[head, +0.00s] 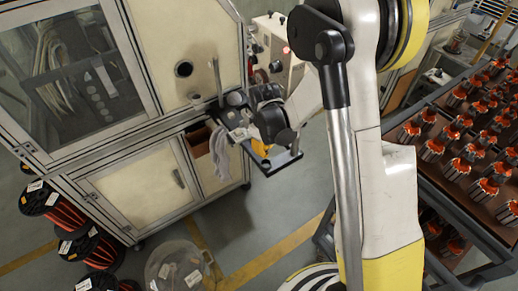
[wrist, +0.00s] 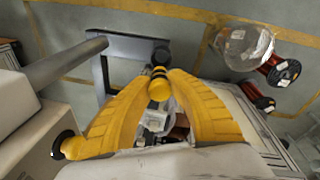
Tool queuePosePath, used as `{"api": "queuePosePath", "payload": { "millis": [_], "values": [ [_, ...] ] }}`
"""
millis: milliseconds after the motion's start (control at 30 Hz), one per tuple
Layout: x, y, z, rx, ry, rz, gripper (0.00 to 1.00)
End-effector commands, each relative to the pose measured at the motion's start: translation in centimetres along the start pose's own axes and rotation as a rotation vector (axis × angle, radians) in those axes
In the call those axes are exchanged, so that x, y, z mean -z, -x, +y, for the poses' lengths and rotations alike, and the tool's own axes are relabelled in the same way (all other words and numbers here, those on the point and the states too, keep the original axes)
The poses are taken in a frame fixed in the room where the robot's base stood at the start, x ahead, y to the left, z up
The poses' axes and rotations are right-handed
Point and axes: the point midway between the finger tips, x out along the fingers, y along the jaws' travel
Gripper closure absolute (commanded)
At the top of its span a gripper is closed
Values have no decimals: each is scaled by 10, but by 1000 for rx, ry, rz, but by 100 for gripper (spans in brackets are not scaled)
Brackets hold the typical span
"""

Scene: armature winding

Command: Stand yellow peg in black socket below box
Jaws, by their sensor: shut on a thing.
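In the wrist view my yellow-fingered gripper (wrist: 158,84) is shut on a small yellow peg (wrist: 159,91) with black bands at its far end. A dark round piece (wrist: 161,56), possibly the black socket, shows just beyond the peg; I cannot tell whether they touch. In the head view my gripper (head: 262,148) is over a dark shelf (head: 280,164) on the side of the cream machine; the peg is hidden there by my arm. I cannot make out which thing is the box.
A grey cloth (head: 221,160) hangs at the shelf's left side. The cream machine (head: 168,60) stands at left. Orange-topped armatures (head: 470,150) fill a rack at right. Wire spools (head: 52,207) and a clear bin (head: 178,266) stand on the floor.

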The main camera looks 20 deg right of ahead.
Motion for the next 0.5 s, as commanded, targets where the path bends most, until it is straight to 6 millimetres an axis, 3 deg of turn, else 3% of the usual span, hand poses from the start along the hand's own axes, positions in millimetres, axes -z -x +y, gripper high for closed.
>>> {"api": "queuePosePath", "payload": {
  "millis": [167,500],
  "values": [
    [-2,4,1,-1,4,-1,100],
    [-3,-17,-2,-1,4,0,100]
  ]
}}
